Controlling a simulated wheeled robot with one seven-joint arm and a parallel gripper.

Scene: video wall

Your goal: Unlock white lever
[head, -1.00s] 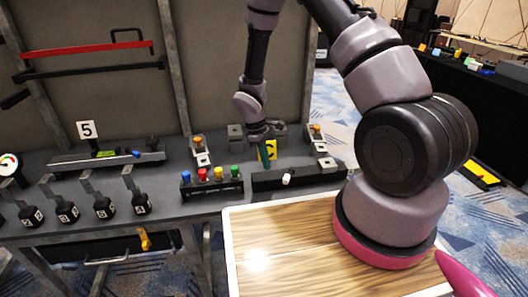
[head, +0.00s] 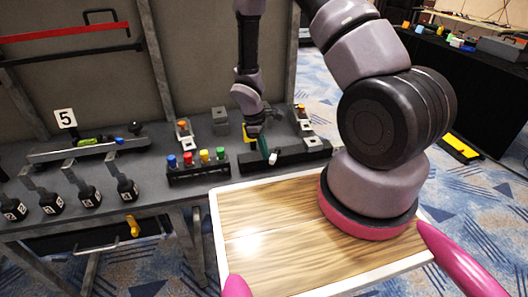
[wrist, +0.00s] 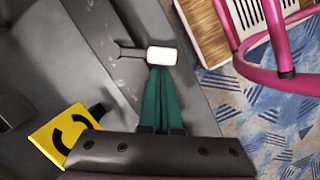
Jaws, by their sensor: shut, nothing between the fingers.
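The white lever (head: 273,158) sticks out of a black bar-shaped base (head: 300,151) on the grey bench. In the wrist view the white lever's block-like end (wrist: 161,56) sits right at the tips of my teal fingers. My gripper (head: 265,152) points down beside the lever's left side in the head view. In the wrist view my gripper (wrist: 160,72) has its two fingers together, with nothing between them. The fingertips look very close to the lever or touching it; I cannot tell which.
A yellow marker plate (wrist: 64,134) lies beside the gripper. A row of coloured knobs (head: 197,158) is to the left. Black numbered levers (head: 90,196) stand further left. An orange-topped switch (head: 183,129) is behind. My wooden-topped base is in front of the bench.

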